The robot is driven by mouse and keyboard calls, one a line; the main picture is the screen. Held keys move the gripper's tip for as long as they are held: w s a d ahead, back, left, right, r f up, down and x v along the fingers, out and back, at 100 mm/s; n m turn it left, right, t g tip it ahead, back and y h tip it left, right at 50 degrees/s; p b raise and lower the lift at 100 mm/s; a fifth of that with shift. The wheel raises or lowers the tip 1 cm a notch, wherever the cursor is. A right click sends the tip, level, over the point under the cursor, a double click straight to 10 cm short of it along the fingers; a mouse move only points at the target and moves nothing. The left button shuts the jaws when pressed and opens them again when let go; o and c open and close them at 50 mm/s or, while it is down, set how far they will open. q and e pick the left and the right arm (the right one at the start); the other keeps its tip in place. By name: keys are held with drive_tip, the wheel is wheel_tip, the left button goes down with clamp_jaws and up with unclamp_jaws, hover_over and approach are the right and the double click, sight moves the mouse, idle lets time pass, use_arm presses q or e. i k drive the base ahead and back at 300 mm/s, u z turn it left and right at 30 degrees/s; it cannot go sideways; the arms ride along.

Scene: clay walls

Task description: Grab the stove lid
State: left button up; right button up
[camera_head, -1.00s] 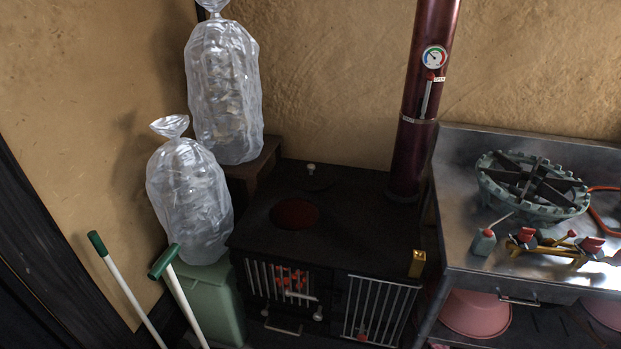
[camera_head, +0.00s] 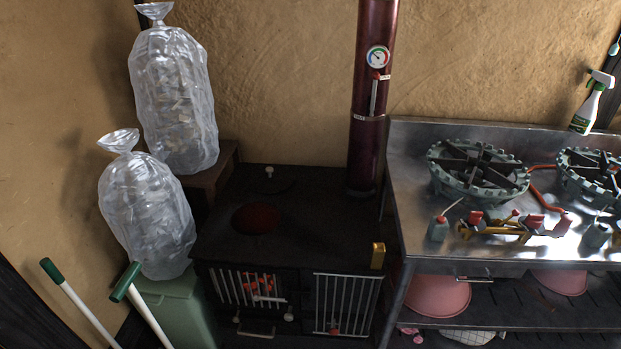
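A black stove (camera_head: 290,225) stands in the middle of the view, with barred doors on its front. The stove lid (camera_head: 267,182) is a dark disc with a small pale knob, lying on the back left of the stove top. In front of it is a round reddish opening (camera_head: 256,218) in the top. Neither of my grippers is in view.
A dark red stovepipe (camera_head: 369,95) with a gauge rises at the stove's back right. A metal counter (camera_head: 405,190) with burners stands to the right. Filled clear bags (camera_head: 146,215) and green-handled poles (camera_head: 125,282) stand to the left.

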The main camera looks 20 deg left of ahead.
sight(266, 180)
drive_tip(key=z, duration=0.6)
drive_tip(key=i, duration=0.7)
drive_tip(key=u, duration=2.65)
